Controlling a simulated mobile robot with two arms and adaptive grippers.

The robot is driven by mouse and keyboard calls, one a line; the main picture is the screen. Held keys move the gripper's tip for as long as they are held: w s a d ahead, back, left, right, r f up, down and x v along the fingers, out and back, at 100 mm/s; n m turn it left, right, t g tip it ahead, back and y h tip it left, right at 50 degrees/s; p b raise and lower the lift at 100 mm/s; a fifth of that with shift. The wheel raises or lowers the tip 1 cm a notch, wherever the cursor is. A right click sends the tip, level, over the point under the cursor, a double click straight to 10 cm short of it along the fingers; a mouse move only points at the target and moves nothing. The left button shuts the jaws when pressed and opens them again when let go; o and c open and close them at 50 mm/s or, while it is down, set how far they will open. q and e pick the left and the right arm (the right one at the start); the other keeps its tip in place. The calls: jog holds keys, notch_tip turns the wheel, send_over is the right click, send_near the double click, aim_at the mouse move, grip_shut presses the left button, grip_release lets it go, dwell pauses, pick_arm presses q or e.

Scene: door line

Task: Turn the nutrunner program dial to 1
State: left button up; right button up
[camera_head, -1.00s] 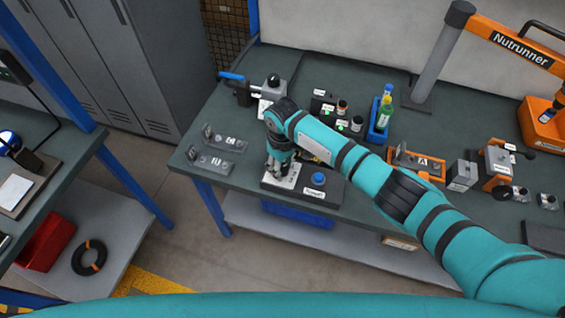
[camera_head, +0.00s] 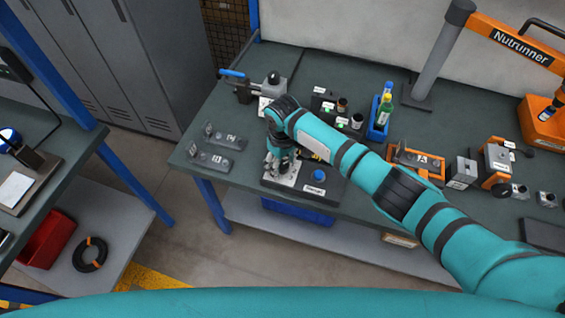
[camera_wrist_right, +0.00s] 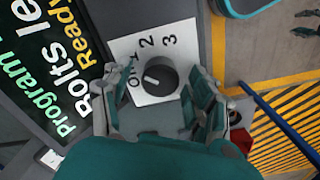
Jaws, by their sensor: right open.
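The program dial (camera_wrist_right: 163,76) is a round dark knob with a white mark, on a white plate (camera_wrist_right: 120,48) marked OFF, 1, 2 and 3. My right gripper (camera_wrist_right: 157,90) is open, with a finger on each side of the knob's near side. I cannot tell whether they touch it. In the head view my right gripper (camera_head: 280,165) points down over the white plate (camera_head: 287,180) on the bench and hides the dial. My left gripper is not in view.
A screen (camera_wrist_right: 55,65) with program, bolts and ready text lies beside the dial plate. A blue button (camera_head: 319,176) is right of the gripper on the bench. Grey fixtures (camera_head: 210,160) lie to its left. A blue holder with bottles (camera_head: 378,125) stands farther back.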

aim_at(282, 164)
notch_tip(282, 164, up, 12)
dwell(0.5)
dwell(0.4)
